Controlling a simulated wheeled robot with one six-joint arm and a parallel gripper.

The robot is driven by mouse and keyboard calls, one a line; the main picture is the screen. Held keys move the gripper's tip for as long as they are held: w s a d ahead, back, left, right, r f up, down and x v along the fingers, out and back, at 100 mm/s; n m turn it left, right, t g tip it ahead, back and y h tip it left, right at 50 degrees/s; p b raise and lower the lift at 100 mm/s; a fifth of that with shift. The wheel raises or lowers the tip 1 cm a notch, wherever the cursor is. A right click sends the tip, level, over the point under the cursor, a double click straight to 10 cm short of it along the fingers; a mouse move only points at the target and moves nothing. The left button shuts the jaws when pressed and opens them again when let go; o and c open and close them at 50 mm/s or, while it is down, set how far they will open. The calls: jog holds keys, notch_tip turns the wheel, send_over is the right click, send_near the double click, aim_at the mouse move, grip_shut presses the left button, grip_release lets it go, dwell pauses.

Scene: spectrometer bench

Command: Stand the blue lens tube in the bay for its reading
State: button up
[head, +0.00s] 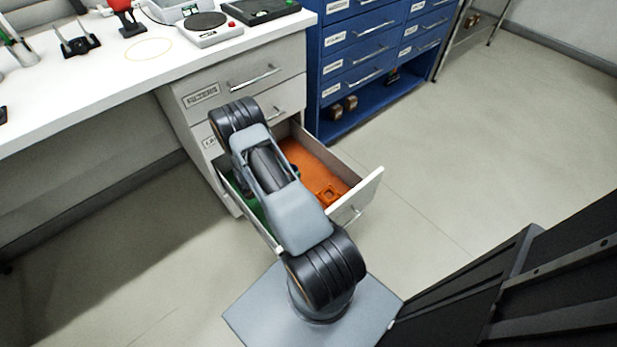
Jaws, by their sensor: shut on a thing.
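I do not see the blue lens tube in the head view. My gripper is not seen either; my own arm links cover the middle of the picture, over the open drawer (357,197). What the gripper holds is hidden. I cannot pick out the reading bay for certain. On the white bench (75,100) stands a white device with a round dark plate (206,22), and a thin yellow ring (148,49) is marked on the top.
The drawer has an orange section (305,158) with a small orange block (327,194), and a green section (256,208). A black tray (258,10), a red-topped stand (124,10) and a black holder (77,42) are on the bench. A blue cabinet (340,75) stands behind. Floor at right is clear.

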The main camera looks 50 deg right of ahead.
aim_at(296, 169)
jog(key=b+x, duration=0.1)
jog(key=x, duration=0.4)
jog(key=shift+w+d+f, duration=0.1)
jog(key=shift+f, duration=0.15)
jog(key=d+f+b, duration=0.1)
jog(key=d+f, duration=0.3)
jog(key=shift+d+f+b, duration=0.1)
jog(key=shift+f+b, duration=0.15)
jog(key=shift+b, duration=0.1)
jog(key=shift+d+f, duration=0.55)
jog(key=shift+f, duration=0.05)
jog(key=shift+d+f+b, duration=0.15)
jog(key=shift+f+b, duration=0.75)
jog(key=shift+f, duration=0.75)
jog(key=shift+f, duration=0.2)
jog(key=o, duration=1)
jog(key=shift+o, duration=0.2)
jog(key=shift+r, duration=0.15)
